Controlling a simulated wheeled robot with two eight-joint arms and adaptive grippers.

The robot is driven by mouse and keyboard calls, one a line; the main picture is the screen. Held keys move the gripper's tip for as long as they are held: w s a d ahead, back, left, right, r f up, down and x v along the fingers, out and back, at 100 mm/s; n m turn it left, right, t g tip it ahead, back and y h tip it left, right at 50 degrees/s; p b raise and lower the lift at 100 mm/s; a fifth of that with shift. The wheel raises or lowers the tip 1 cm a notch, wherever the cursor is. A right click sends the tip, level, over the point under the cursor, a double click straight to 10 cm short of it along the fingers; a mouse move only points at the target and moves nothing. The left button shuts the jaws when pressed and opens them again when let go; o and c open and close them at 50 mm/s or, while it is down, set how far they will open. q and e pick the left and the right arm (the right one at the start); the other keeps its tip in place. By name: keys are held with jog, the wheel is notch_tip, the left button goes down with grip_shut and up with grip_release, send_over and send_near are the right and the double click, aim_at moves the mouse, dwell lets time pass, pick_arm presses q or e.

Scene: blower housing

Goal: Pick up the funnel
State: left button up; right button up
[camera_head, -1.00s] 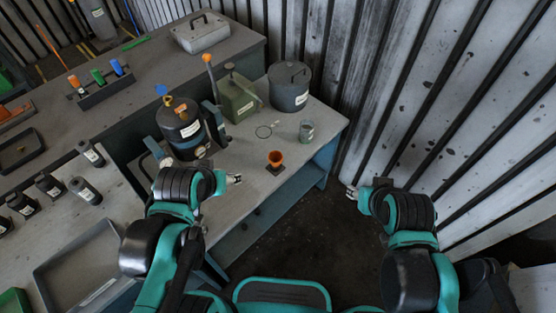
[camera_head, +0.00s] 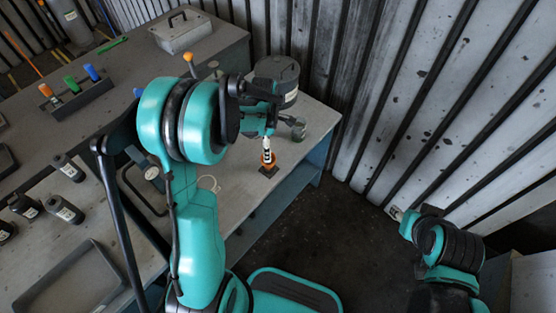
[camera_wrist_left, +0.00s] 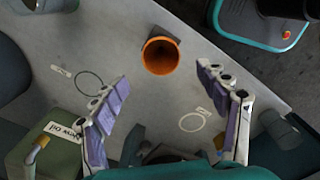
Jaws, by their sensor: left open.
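The orange funnel (camera_head: 268,163) stands on a small dark square base near the front edge of the grey bench, partly covered by my left gripper in the head view. In the left wrist view the funnel (camera_wrist_left: 161,57) shows its open mouth just beyond and between the fingertips. My left gripper (camera_wrist_left: 163,76) is open, with nothing between its purple-padded fingers. In the head view my left gripper (camera_head: 266,147) reaches down over the funnel; I cannot tell whether it touches it. My right gripper (camera_head: 396,213) is away from the bench at the right, its jaws too small to judge.
A green canister (camera_wrist_left: 48,142) shows in the left wrist view. Circles mark the bench top (camera_wrist_left: 120,30). A corrugated wall (camera_head: 430,90) closes off the right.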

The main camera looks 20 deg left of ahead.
pick_arm(q)
notch_tip(320, 180, down, 3)
jog(key=shift+r+b, duration=0.1)
jog(key=shift+b, duration=0.45)
notch_tip(320, 180, down, 5)
jog(key=b, duration=0.2)
jog(key=shift+s+a+b, duration=0.15)
jog(key=shift+b, duration=0.2)
jog(key=c, duration=1)
